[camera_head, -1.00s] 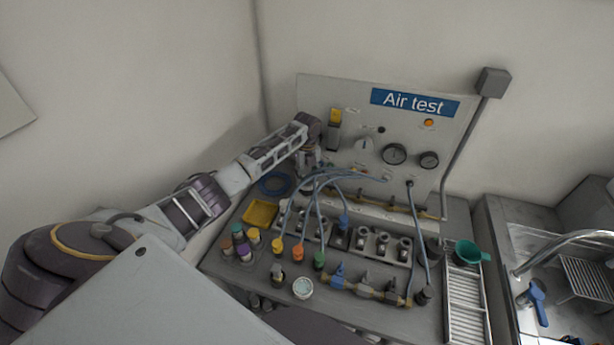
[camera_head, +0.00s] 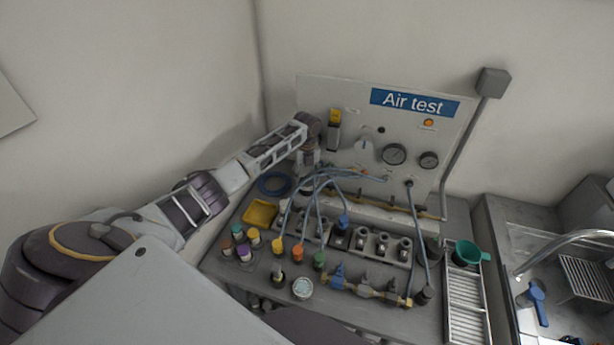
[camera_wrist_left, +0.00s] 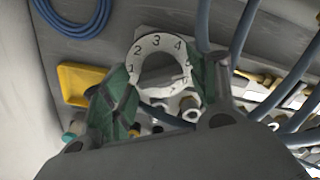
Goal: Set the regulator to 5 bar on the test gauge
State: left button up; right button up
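The grey Air test panel (camera_head: 345,105) stands at the back of the bench. It carries a larger dial gauge (camera_head: 394,154), a smaller gauge (camera_head: 428,160) and a pale knob (camera_head: 363,146). The needle readings are too small to make out. My left gripper (camera_head: 309,160) is in front of the panel's left part, pointing down. In the left wrist view its green fingers (camera_wrist_left: 165,85) stand apart on either side of a white ring scale (camera_wrist_left: 144,46) with numerals, 2, 3 and 4 clearest, around a grey centre. Contact cannot be told. My right gripper is not in view.
Blue-grey hoses (camera_head: 318,200) arch over the bench close to my left gripper. A blue hose coil (camera_head: 274,184) and a yellow tray (camera_head: 260,213) lie to the left. Coloured caps and fittings crowd the front. A sink (camera_head: 510,225) is at the right.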

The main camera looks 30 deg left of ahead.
pick_arm(q)
jog(key=shift+f, duration=0.1)
jog(key=shift+r, duration=0.8)
notch_tip(320, 180, up, 10)
jog(key=shift+r, duration=0.2)
jog(key=shift+f, duration=0.1)
dwell(0.6)
